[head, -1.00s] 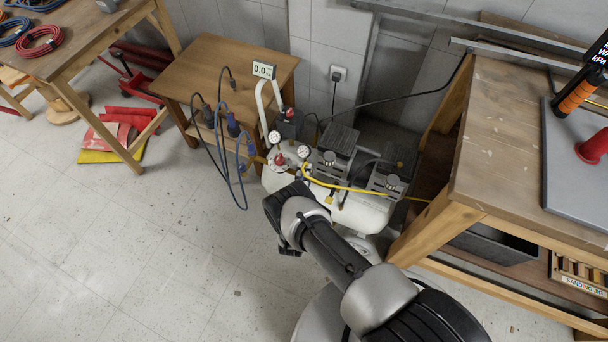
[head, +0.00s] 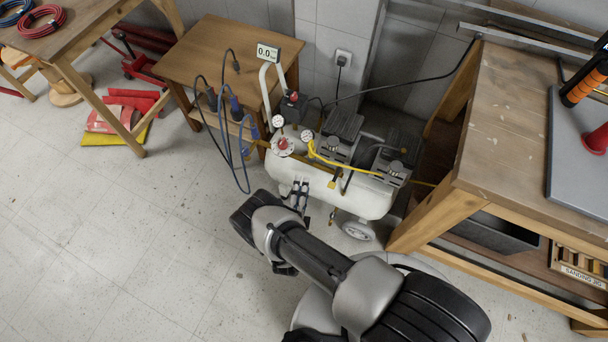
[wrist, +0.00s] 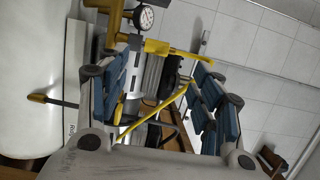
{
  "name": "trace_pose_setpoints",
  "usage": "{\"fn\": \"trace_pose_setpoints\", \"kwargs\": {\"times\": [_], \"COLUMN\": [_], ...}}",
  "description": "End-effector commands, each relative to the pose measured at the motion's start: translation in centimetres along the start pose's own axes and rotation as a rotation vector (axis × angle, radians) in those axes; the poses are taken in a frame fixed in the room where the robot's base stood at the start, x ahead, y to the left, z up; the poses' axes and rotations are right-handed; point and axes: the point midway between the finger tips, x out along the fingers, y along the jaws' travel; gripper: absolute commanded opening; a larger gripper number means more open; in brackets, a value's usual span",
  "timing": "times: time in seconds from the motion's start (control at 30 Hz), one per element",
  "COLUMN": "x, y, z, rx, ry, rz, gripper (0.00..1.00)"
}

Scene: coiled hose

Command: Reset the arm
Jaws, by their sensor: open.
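My arm reaches in from the bottom of the head view, its wrist over the floor in front of the white air compressor (head: 335,190). My gripper (head: 300,195) shows small there, beside the tank's front left end. In the wrist view my gripper (wrist: 165,88) is open, its blue-padded fingers apart on both sides, with nothing held between them. Beyond the fingers are a pressure gauge (wrist: 144,17), a yellow fitting (wrist: 168,50) and a thin yellow hose (wrist: 153,112). In the head view the yellow hose (head: 345,167) runs over the compressor's top.
A small wooden table (head: 215,50) with hanging dark and blue cables (head: 243,160) stands left of the compressor. A workbench (head: 500,130) stands close on the right. A black power cable (head: 405,92) runs to a wall socket.

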Motion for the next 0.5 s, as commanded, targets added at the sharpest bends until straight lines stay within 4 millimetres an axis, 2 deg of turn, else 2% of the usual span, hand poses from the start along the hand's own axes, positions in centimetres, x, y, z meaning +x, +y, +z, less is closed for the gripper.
{"fn": "trace_pose_setpoints", "kwargs": {"times": [0.13,0.5], "x": [-1.00,-1.10], "y": [0.00,0.01], "z": [0.00,-0.06], "rx": [0.000,0.000], "ry": [-0.001,0.001], "rz": [0.000,0.000], "gripper": [0.60,0.60]}}
